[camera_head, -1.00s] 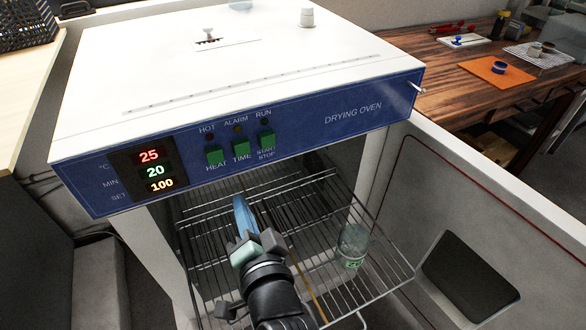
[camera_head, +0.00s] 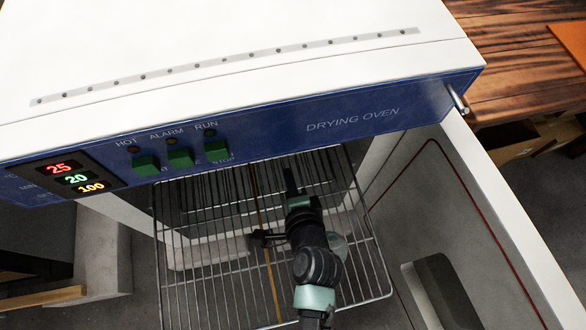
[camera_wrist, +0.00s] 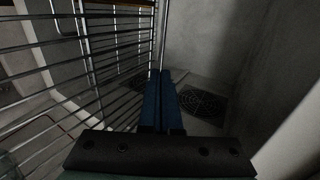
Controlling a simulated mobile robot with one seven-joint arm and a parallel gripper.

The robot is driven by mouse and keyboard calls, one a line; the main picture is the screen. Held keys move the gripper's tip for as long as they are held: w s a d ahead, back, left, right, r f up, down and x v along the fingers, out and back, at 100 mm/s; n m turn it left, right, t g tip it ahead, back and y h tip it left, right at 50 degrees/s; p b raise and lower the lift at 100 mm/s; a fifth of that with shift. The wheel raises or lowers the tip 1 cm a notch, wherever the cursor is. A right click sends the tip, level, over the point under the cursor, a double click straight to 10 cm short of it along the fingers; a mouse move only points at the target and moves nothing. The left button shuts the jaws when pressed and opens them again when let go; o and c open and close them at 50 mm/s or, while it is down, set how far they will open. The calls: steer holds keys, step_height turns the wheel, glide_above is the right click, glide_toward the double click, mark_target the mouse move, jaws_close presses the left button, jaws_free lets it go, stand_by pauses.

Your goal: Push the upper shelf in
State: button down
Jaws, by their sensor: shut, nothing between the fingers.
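The upper shelf, a wire rack (camera_head: 205,262), juts out of the open drying oven (camera_head: 330,112) below the blue control panel. Its bars also fill the left of the wrist view (camera_wrist: 105,62). My gripper (camera_head: 290,180) is over the right part of the rack in the head view, near the oven mouth. Its blue fingers (camera_wrist: 161,85) lie side by side, shut and empty, close to the rack bars in the wrist view. I cannot tell whether they touch the rack. My arm hides part of the rack.
The oven door (camera_head: 455,200) stands open on the right. A pale round thing (camera_head: 338,245) shows partly behind my arm. A brown rod-like strip (camera_head: 268,255) runs along the rack. A wooden table (camera_head: 520,45) is at the upper right.

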mark_target(284, 167)
steer(key=b+x, duration=0.2)
steer(key=x, duration=0.5)
steer(key=shift+w+a+f, duration=0.1)
steer(key=shift+w+f, duration=0.05)
steer(key=shift+w, duration=0.05)
